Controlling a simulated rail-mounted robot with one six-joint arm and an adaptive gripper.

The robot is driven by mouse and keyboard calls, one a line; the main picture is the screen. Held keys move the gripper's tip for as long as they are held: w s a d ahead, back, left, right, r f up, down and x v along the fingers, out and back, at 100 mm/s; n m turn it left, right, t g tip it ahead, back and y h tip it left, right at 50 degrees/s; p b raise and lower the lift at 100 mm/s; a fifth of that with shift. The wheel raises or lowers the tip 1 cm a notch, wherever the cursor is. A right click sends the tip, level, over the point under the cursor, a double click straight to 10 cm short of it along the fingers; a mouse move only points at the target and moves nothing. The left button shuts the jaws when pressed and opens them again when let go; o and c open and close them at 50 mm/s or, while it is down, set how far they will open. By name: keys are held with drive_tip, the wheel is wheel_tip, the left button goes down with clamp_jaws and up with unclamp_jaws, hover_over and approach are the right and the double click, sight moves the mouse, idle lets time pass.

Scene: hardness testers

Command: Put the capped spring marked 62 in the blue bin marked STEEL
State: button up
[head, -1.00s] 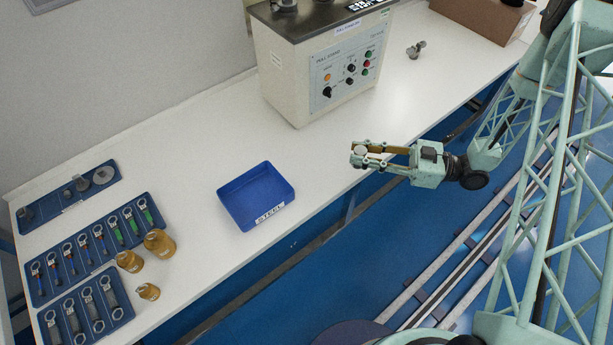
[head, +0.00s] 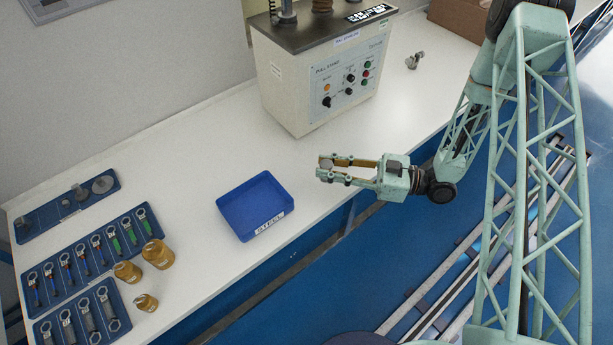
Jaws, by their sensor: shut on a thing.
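The blue bin marked STEEL (head: 256,207) stands on the white bench, open at the top and empty, with its label on the near side. My gripper (head: 327,170) is to the right of the bin and above the bench's front edge. It is shut on a small piece with a round grey cap (head: 325,162), which looks like the capped spring. The fingers hide most of it, and its mark is too small to read.
The pull tester (head: 318,80) stands behind. Blue trays of tools (head: 65,312) and weights (head: 45,222) lie at left, beside several brass-coloured pieces (head: 158,254). A small grey fitting (head: 414,60) lies at back right. Bench between bin and tester is clear.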

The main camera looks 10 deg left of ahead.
drive_tip(key=shift+s+a+f, duration=0.1)
drive_tip(key=shift+s+a, duration=0.2)
drive_tip(key=shift+a, duration=0.65)
drive_tip(key=shift+s+a+f, duration=0.1)
drive_tip(key=shift+s+a, duration=0.25)
drive_tip(key=shift+a, duration=0.65)
drive_tip(key=shift+s+a+f, duration=0.1)
drive_tip(key=shift+s+a, duration=0.2)
drive_tip(key=shift+a, duration=0.65)
drive_tip(key=shift+f, duration=0.15)
drive_tip(key=shift+f+b, duration=0.3)
drive_tip(key=shift+f, duration=1.3)
drive_tip(key=shift+f, duration=0.15)
drive_tip(key=o, duration=1)
drive_tip(key=shift+w+d, duration=0.15)
drive_tip(key=shift+d, duration=5.85)
drive_tip(key=shift+w, duration=0.1)
